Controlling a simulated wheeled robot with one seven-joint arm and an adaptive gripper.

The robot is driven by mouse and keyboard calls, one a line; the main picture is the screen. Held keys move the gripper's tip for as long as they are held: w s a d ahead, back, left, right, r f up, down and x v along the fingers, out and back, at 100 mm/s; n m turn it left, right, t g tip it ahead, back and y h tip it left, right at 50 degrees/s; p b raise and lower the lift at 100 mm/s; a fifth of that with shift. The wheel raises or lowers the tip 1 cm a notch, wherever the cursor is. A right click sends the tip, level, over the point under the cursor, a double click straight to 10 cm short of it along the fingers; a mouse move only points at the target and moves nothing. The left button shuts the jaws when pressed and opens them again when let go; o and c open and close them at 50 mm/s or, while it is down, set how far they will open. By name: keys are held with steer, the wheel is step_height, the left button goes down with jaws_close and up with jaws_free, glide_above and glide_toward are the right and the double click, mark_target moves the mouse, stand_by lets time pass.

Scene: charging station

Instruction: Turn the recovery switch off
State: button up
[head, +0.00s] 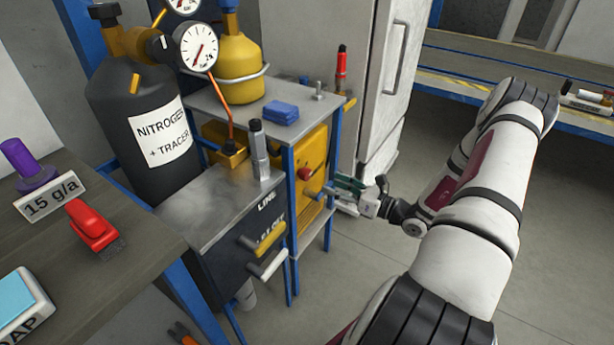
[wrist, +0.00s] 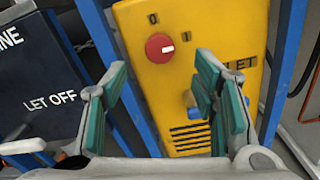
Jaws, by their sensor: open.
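The yellow recovery unit (head: 315,150) stands on a blue-framed cart and fills the middle of the wrist view (wrist: 140,30). Its round red switch (wrist: 160,46) has a white mark pointing right, nearer the "I" than the "0" at its upper left. The switch also shows small in the head view (head: 304,174). My gripper (wrist: 160,72) is open and empty, its green-padded fingers facing the yellow panel. The switch appears between and beyond the fingertips, apart from them. In the head view, my gripper (head: 345,186) is just right of the panel.
A blue knob (wrist: 189,98) sits below the switch, partly behind the right finger. A dark "LET OFF" box (wrist: 40,75) with handles stands to the left. Blue posts flank the panel. A black nitrogen cylinder (head: 140,110) stands behind. Floor at right is clear.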

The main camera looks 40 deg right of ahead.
mark_target(309, 175)
steer(key=b+x, duration=0.1)
steer(key=x, duration=0.8)
steer(key=shift+w, duration=0.2)
steer(key=c, duration=1.2)
